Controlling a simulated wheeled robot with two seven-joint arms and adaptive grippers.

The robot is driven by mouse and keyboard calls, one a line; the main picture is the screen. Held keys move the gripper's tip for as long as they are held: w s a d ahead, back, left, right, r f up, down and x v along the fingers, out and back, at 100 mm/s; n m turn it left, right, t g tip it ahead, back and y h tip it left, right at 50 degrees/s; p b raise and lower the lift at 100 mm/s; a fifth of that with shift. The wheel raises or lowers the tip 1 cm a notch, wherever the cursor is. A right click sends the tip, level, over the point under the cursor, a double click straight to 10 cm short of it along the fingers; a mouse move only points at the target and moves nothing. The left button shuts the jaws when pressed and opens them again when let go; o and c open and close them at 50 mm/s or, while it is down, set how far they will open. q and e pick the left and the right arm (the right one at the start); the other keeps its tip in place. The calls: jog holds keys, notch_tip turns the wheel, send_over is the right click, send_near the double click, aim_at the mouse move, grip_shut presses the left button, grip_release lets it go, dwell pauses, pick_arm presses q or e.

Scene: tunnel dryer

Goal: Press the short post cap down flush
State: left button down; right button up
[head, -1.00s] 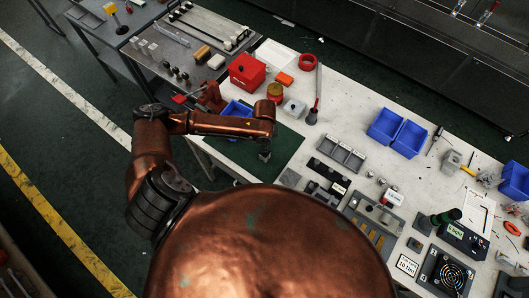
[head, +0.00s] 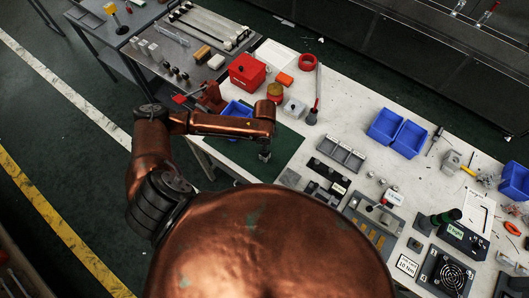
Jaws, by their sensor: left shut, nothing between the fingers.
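My left gripper (head: 265,156) is shut and empty, pointing down over the green mat (head: 288,148) on the bench. It appears to touch nothing, though its exact height over the mat is hard to tell. I cannot single out the short post cap for certain. Several small dark-topped posts (head: 176,73) stand on the grey side table at the upper left, well away from the gripper. Small metal pieces (head: 371,174) lie on the bench to the right of the mat. My right gripper is not in view.
A grey compartment tray (head: 341,153) and black fixture (head: 327,171) lie right of the mat. Two blue bins (head: 397,132) stand farther right. My copper body hides the near bench edge.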

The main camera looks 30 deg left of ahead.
pick_arm(q)
jog(key=shift+f, duration=1)
dwell(0.7)
jog(key=shift+s+f, duration=0.1)
jog(key=shift+f, duration=0.05)
dwell(1.4)
jog(key=shift+f+p, duration=0.3)
jog(key=shift+p, duration=1.3)
dwell(2.9)
